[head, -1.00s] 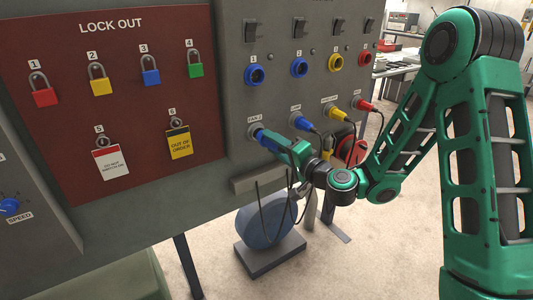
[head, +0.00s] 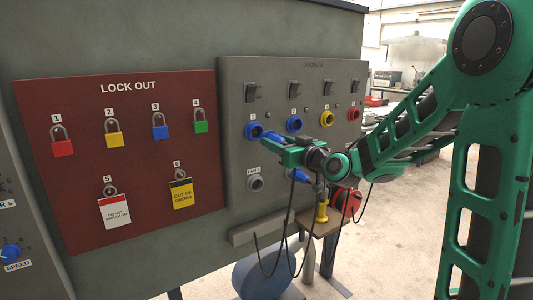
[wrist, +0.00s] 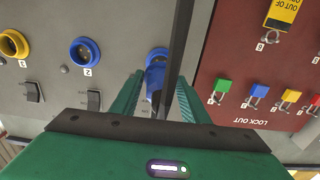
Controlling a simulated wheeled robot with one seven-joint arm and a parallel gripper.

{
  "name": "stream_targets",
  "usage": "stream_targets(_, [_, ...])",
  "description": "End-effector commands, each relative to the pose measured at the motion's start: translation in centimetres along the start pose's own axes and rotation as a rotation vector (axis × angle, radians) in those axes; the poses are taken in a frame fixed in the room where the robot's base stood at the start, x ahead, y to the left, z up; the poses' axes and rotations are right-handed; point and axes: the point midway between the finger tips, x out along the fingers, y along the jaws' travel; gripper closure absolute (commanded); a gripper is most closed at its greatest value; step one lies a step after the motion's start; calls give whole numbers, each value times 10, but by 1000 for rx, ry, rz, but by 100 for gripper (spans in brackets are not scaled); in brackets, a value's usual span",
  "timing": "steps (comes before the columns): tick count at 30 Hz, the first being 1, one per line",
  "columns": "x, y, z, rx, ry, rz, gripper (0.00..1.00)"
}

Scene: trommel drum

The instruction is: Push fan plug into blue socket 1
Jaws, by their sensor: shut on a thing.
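Blue socket 1 (head: 251,130) is at the left end of the upper socket row on the grey panel. My gripper (head: 277,142) is shut on the blue fan plug (head: 266,134), just right of and in front of this socket. In the wrist view, which is turned upside down, the plug (wrist: 156,78) sits between my two fingers (wrist: 158,98), in line with socket 1 (wrist: 157,53). The plug's front overlaps the socket there, and I cannot tell how far in it is. A dark cable crosses in front. The grey fan holder (head: 255,183) below is empty.
Blue socket 2 (head: 294,124), a yellow socket (head: 327,118) and a red socket (head: 354,114) continue the row to the right, with switches above. The red lock-out board (head: 120,160) with padlocks is at the left. Black cables (head: 289,225) hang under my gripper.

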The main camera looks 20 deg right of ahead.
Motion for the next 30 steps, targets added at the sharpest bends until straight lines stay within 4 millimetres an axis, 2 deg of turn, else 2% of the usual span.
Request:
stream_targets(14, [6,0,0,1,1,-1,94])
stream_targets(30, [48,0,0,2,1,-1,94])
